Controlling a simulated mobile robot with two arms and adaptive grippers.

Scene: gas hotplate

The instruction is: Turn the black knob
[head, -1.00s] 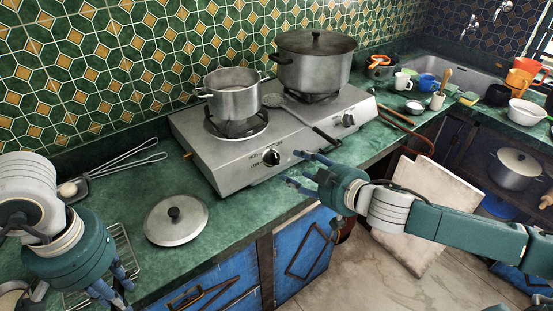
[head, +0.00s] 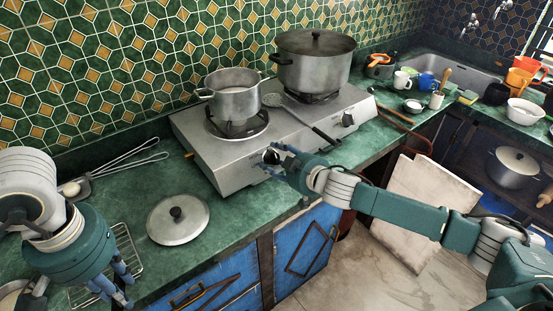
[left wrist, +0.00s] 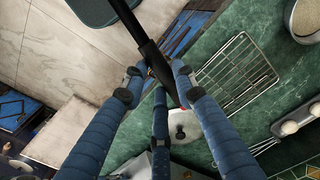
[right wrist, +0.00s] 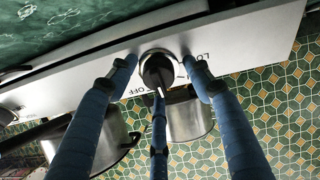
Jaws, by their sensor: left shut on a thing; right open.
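The black knob (head: 270,156) is on the front left of the gas hotplate (head: 205,150). In the right wrist view the knob (right wrist: 157,70) has a white mark on it and sits between my fingers. My right gripper (head: 284,161) is open in front of the knob, its blue fingers spread around it; I cannot tell whether they touch it. In the right wrist view this gripper (right wrist: 160,78) shows its third finger below the knob. My left gripper (head: 118,286) is at the counter's front left. In the left wrist view this gripper (left wrist: 158,85) is shut on a black handle (left wrist: 152,55).
A second black knob (head: 347,119) is at the hotplate's right. A small pot (head: 232,103) and a large lidded pot (head: 314,72) stand on the burners, with a skimmer (head: 310,125) between them. A lid (head: 177,222) lies on the counter, left of my right gripper.

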